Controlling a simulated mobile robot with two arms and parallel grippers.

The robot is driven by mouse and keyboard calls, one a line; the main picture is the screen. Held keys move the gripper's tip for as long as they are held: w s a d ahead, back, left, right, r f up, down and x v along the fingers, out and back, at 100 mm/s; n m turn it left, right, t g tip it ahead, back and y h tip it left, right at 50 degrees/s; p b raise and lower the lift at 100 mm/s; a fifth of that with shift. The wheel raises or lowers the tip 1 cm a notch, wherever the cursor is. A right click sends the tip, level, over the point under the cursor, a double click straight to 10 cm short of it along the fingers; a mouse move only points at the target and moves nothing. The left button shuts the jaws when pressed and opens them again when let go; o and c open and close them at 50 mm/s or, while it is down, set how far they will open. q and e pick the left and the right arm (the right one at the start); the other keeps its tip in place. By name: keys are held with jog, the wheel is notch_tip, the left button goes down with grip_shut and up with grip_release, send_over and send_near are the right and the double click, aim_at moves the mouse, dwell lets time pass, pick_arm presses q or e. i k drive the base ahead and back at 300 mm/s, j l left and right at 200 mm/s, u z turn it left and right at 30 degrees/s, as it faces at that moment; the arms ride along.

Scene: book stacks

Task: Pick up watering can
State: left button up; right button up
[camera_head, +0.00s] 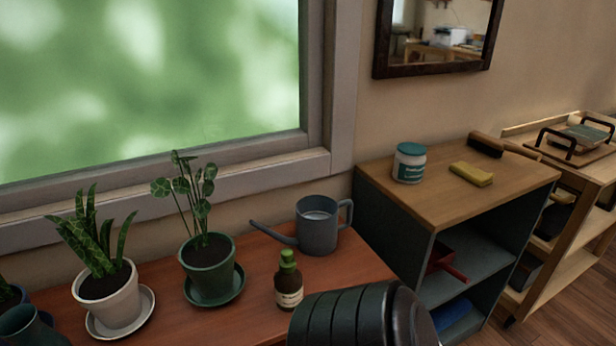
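A grey-blue watering can (317,232) stands upright on the red-brown wooden table (260,262) below the window. Its spout points left and its loop handle is on the right. Its top is open. A dark ribbed part of my own arm shows at the bottom centre, in front of the can and apart from it in the picture. Neither gripper's fingers are in view.
A small brown bottle with a green cap (288,281) stands just in front of the can. A plant in a green pot (209,265) and one in a white pot (108,292) stand left. A wooden-topped shelf unit (431,205) stands right, holding a teal-lidded jar (409,163).

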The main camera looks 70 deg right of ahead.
aim_at(317, 229)
jog(key=z, duration=2.35)
